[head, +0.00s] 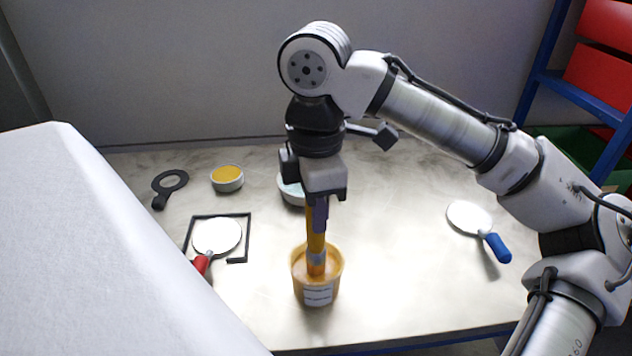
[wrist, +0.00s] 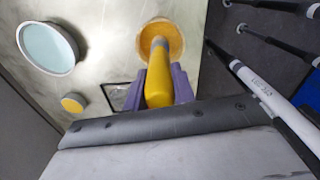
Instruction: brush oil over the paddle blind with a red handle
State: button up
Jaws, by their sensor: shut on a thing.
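The paddle blind with a red handle (head: 217,237) is a pale round disc lying at the left of the table, inside a dark angled frame (head: 249,228). Its red handle points to the front and is partly hidden by a white surface. My gripper (head: 318,222) is shut on the yellow handle of a brush (head: 316,240), held upright. The brush's lower end is in the orange pot (head: 317,291); its bristles are hidden inside. In the wrist view the yellow brush handle (wrist: 159,80) sits between the purple fingers (wrist: 160,85), with the pot (wrist: 168,37) beyond.
A paddle blind with a blue handle (head: 472,219) lies at the right. A black ring with a handle (head: 170,184) and a small pot of yellow stuff (head: 227,179) are at the back left. A pale blue dish (head: 291,190) stands behind my gripper. A white slanted surface (head: 100,260) fills the left front.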

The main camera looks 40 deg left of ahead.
jog(key=shift+r+p, duration=3.25)
jog(key=shift+p, duration=0.3)
notch_tip(320, 180, up, 4)
jog(key=p, duration=0.5)
jog(key=shift+r, duration=0.1)
